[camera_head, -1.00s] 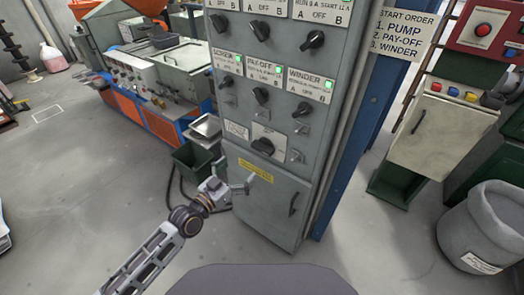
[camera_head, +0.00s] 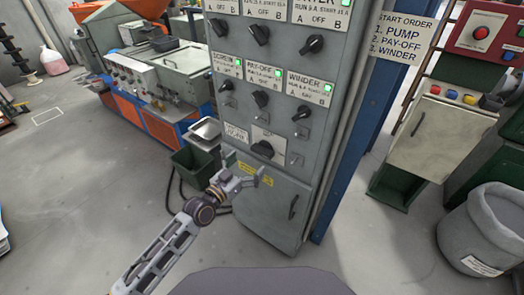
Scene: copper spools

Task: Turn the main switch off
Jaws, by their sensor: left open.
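The grey control cabinet (camera_head: 236,138) stands upright in the middle of the view. A large black rotary knob on a pale plate, which looks like the main switch (camera_head: 262,149), sits low on its panel, below the smaller selector knobs. Its label is too small to read. My left gripper (camera_head: 259,177) is open and empty, just below the main switch in the picture, in front of the yellow label. I cannot tell its exact distance from the panel. My right gripper is not in view.
Selector knobs, including the WINDER knob (camera_head: 303,107), sit above, with several green lamps lit. The cabinet door has a black handle (camera_head: 293,207). A dark green bin (camera_head: 193,167) stands left of the cabinet, a grey barrel (camera_head: 487,225) at right. The floor at left is clear.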

